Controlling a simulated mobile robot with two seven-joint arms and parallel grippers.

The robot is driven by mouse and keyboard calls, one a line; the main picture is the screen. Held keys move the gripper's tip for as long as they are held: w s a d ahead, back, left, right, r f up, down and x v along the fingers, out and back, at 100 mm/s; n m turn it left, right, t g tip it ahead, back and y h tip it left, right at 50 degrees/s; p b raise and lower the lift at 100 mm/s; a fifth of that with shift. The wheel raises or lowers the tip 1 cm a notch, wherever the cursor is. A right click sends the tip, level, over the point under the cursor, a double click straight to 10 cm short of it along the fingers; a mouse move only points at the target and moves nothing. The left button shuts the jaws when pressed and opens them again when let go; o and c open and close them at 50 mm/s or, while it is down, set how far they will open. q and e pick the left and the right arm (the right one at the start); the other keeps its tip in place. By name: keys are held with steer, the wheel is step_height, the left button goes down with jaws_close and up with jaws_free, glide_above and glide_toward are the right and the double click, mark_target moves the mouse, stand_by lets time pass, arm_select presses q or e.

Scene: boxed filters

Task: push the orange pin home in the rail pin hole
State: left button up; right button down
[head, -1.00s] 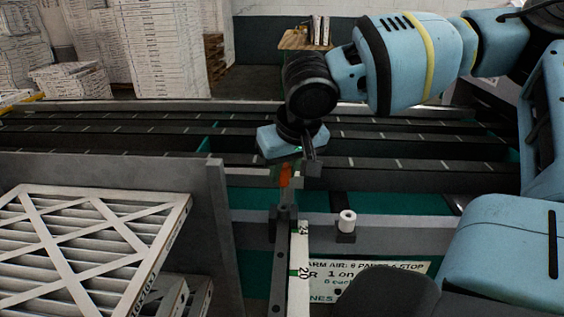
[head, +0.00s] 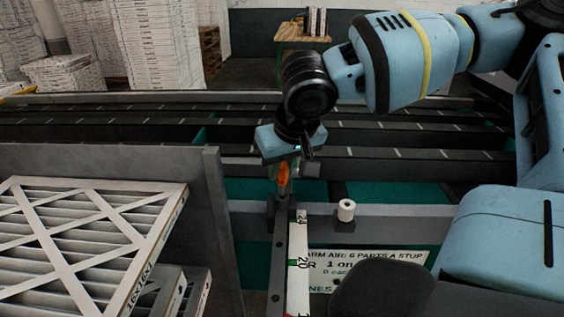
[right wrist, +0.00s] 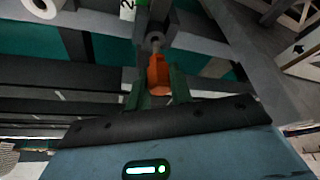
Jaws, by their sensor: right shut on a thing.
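The orange pin (head: 283,174) stands at the far end of the rail (head: 298,262), below my right gripper (head: 284,168). In the right wrist view the orange pin (right wrist: 157,76) is between the fingers of my right gripper (right wrist: 158,88), which is shut on it. The pin's thin grey tip points at a round grey collar (right wrist: 155,41) on the rail end. The tip meets the collar's hole; how deep it sits I cannot tell. In the head view the hole is hidden. My left gripper is not in view.
A white roll (head: 346,210) stands on a dark holder right of the rail. A grey panel (head: 214,200) and framed filters (head: 90,235) are at the left. Dark conveyor strips (head: 400,153) run behind the gripper. A printed sign (head: 385,262) hangs right of the rail.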

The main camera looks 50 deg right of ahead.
mark_target(285, 170)
steer(key=shift+p, duration=0.35)
stand_by(1.2)
steer(key=shift+f+b, duration=0.9)
steer(key=shift+f, duration=0.85)
steer(key=c, duration=1.2)
jaws_free()
steer(key=shift+o, duration=0.2)
steer(key=p+v, duration=0.1)
steer(key=v, duration=0.5)
steer(key=shift+r, duration=0.2)
steer(key=shift+s+a+r, duration=0.15)
steer(key=shift+s+r, duration=0.1)
steer(key=shift+r, duration=0.35)
steer(key=shift+s+r, duration=0.1)
